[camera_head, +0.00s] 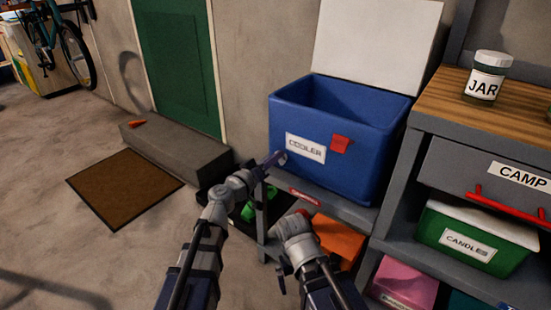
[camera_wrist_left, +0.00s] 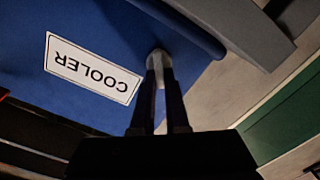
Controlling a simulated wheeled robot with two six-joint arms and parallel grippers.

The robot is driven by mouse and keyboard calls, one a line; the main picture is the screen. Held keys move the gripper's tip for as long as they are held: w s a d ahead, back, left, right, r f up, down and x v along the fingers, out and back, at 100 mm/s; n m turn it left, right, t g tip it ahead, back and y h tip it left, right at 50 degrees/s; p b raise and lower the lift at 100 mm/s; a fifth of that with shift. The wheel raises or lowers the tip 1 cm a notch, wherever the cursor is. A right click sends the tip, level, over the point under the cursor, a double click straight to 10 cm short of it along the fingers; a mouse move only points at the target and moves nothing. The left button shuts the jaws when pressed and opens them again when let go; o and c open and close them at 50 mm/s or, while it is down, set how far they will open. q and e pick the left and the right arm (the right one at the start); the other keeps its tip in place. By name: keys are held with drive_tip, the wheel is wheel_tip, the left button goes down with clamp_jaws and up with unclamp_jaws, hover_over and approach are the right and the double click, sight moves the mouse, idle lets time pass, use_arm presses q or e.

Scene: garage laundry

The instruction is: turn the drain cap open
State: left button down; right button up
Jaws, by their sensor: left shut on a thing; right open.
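The blue cooler (camera_head: 355,125) stands on a grey shelf with its white lid (camera_head: 375,45) up. Its pale drain cap (camera_wrist_left: 158,54) is low on the front face, beside the COOLER label, and is partly covered by my fingers. My left gripper (camera_head: 275,160) reaches the cooler's lower left front; in the left wrist view its two dark fingers (camera_wrist_left: 159,78) are shut on the cap. My right gripper (camera_head: 298,222) is lower, in front of the shelf and away from the cooler; its fingertips are hard to make out.
A red tag (camera_head: 340,144) is on the cooler front. To the right are a workbench (camera_head: 450,98) with a jar (camera_head: 486,78), a CAMP drawer (camera_head: 490,170) and a green CANDLES box (camera_head: 476,240). An orange box (camera_head: 340,240) sits below. Open floor lies left, around a brown mat (camera_head: 123,187).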

use_arm(q)
drive_tip(key=n, duration=0.5)
drive_tip(key=shift+w+a+f+n, duration=0.15)
drive_tip(key=shift+a+f+n, duration=0.05)
drive_tip(key=shift+f+n, duration=0.1)
drive_tip(key=n, duration=0.3)
drive_tip(key=n+b, duration=0.1)
drive_tip(key=n, duration=0.1)
drive_tip(key=shift+f, duration=0.3)
drive_tip(key=shift+n, duration=0.3)
drive_tip(key=c, duration=0.9)
unclamp_jaws()
drive_tip(key=v, duration=0.7)
drive_tip(key=shift+s+a, duration=0.25)
drive_tip(key=shift+a, duration=0.05)
